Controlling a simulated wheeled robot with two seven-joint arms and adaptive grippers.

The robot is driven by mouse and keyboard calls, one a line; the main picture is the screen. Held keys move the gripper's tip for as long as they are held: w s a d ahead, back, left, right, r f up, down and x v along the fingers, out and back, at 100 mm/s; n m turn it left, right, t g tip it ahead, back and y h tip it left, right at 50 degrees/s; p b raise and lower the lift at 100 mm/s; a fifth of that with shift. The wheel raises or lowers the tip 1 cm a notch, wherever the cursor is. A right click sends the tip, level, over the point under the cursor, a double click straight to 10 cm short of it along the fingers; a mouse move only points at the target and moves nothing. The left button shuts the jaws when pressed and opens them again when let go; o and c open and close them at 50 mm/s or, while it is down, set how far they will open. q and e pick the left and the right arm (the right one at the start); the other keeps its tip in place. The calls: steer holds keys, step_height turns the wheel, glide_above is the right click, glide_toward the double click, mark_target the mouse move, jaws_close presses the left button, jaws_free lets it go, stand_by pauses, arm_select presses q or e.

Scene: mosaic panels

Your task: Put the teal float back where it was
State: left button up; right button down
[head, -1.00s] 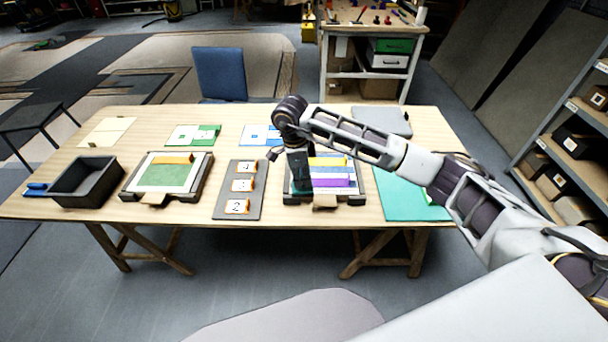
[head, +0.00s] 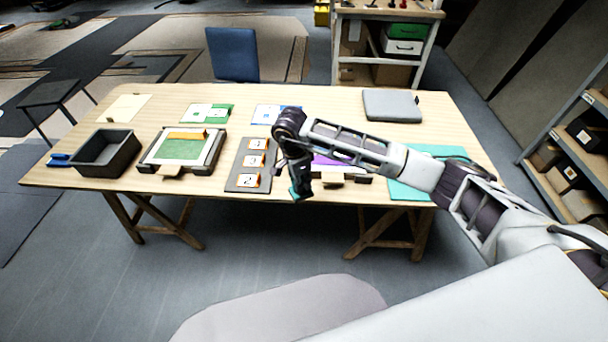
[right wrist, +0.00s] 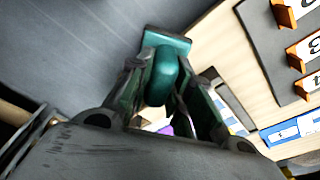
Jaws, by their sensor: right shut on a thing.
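My right gripper (head: 300,184) is shut on the teal float (right wrist: 161,74). In the right wrist view the float sits between the fingers, with its flat plate at the far end. In the head view only a small teal edge shows below the gripper, near the table's front edge, between the number board and the right mosaic panel. The right mosaic panel (head: 327,159), with a purple strip, is largely hidden behind my right arm. A teal mat (head: 405,190) lies at the table's right. My left gripper is out of view.
The grey number board (head: 239,183) with orange-edged cards is just left of the gripper. Further left are a green mosaic panel (head: 180,150) and a black bin (head: 105,153). A grey case (head: 391,105) lies at the back right. The wooden table (head: 220,190) has bare strips between things.

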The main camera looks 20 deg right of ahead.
steer(key=s+a+f+n+t+y, duration=0.1)
steer(key=s+a+f+n, duration=0.25)
steer(key=f+n, duration=0.3)
steer(key=s+a+f+n, duration=0.2)
steer(key=s+f+n, duration=0.2)
steer(key=f+n, duration=0.25)
steer(key=s+d+f+n, duration=0.1)
steer(key=d+f+n, duration=0.2)
steer(key=d, duration=1)
steer(key=shift+s+f, duration=0.25)
steer(key=shift+f, duration=0.3)
steer(key=shift+w+a, duration=0.1)
steer(key=shift+a, duration=0.15)
